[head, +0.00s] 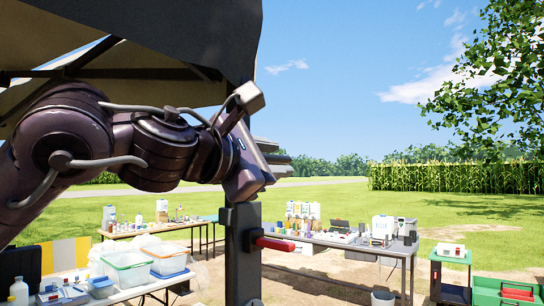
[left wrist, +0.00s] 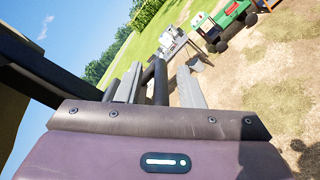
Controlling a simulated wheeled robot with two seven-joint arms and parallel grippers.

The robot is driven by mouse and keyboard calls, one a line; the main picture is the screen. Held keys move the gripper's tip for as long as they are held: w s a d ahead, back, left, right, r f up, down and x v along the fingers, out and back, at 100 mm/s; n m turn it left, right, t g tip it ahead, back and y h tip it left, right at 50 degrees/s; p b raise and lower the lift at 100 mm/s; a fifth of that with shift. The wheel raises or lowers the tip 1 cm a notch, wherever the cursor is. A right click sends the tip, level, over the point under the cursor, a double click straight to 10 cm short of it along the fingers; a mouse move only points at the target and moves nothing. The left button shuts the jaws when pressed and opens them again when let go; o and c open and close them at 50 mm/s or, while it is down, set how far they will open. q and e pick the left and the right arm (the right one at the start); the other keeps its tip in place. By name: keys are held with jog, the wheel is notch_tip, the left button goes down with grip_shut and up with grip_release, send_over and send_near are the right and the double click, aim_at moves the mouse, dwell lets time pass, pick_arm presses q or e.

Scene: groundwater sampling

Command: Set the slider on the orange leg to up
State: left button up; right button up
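A dark upright canopy leg (head: 243,255) stands in the middle of the head view. A red lever-like part (head: 274,243) sticks out from its right side; its setting cannot be told. No orange shows on this leg. My left gripper (head: 278,158) is above and slightly right of the leg's visible top, partly hidden by its own wrist. In the left wrist view its two grey fingers (left wrist: 160,88) stand apart, with dark bars showing between them; whether they touch these cannot be told. My right gripper is not in view.
A dark canopy (head: 170,30) hangs over the upper left. A table with clear bins (head: 128,268) stands at lower left, and a grey table (head: 355,247) with instruments stands behind the leg. A green cart (head: 452,258) and green crate (head: 505,291) are at right.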

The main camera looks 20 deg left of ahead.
pick_arm(q)
grip_shut()
notch_tip(320, 180, up, 4)
jog(key=p, duration=0.2)
jog(key=shift+f+p, duration=0.1)
jog(key=shift+p, duration=0.2)
jog(key=shift+f, duration=0.1)
grip_release()
jog(key=shift+w, duration=0.1)
jog(key=shift+f, duration=0.1)
